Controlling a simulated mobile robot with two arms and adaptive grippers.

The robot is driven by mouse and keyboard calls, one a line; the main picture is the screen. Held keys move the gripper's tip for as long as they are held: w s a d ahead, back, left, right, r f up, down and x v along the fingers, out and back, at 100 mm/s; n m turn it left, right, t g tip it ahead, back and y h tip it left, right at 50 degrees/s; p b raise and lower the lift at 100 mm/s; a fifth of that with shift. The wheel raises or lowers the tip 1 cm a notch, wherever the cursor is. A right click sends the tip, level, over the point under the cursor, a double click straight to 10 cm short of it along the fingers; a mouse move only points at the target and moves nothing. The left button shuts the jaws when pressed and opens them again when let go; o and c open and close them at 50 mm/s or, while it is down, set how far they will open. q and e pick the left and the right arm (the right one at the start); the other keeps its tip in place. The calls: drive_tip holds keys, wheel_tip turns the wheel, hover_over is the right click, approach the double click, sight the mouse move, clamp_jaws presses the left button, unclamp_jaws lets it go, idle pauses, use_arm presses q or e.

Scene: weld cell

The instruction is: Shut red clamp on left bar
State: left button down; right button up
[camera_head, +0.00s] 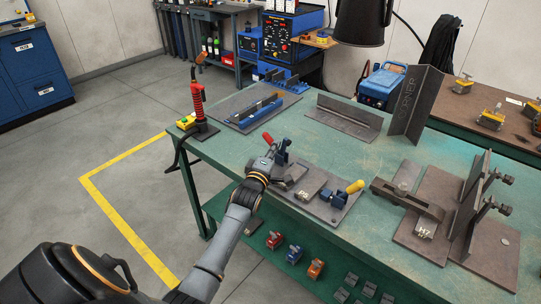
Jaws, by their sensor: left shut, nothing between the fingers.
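The red clamp, a toggle clamp with a red handle (267,138) and a dark blue body (282,157), stands at the left end of a grey fixture plate (325,212) on the green table. Its handle tilts up and to the left. A flat grey metal bar (310,183) lies on the plate to the right of it. My left gripper (287,183) is shut and empty, just in front of and below the clamp body; I cannot tell if it touches. It hides part of the clamp's foot. My right gripper is not in view.
A clamp with a yellow handle (355,187) stands on the plate's right side. A fixture with upright plates (470,195) is farther right. A red torch (198,103) stands at the table's left corner.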

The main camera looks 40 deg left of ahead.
sight(285, 155)
use_arm(q)
drive_tip(key=shift+w+a, duration=0.1)
drive_tip(key=shift+w, duration=0.15)
drive_tip(key=shift+d+m+b, duration=0.35)
drive_tip(key=shift+m+b, duration=0.05)
drive_tip(key=shift+m, duration=0.3)
drive_tip(key=shift+s+d+f+m+t+b, duration=0.1)
drive_tip(key=shift+d+m+t+b, duration=0.2)
drive_tip(key=shift+m, duration=0.25)
drive_tip(key=shift+d+f+m+t+b, duration=0.15)
drive_tip(key=shift+m+t+b, duration=0.15)
drive_tip(key=shift+m, duration=0.25)
drive_tip(key=shift+d+m+h, duration=0.4)
drive_tip(key=shift+m, duration=0.5)
drive_tip(key=shift+d+f, duration=0.15)
drive_tip(key=shift+d, duration=0.35)
drive_tip(key=shift+d+f, duration=0.2)
drive_tip(key=shift+d, duration=0.1)
drive_tip(key=shift+d+f, duration=0.1)
drive_tip(key=shift+f, duration=0.05)
drive_tip(key=shift+s, duration=0.1)
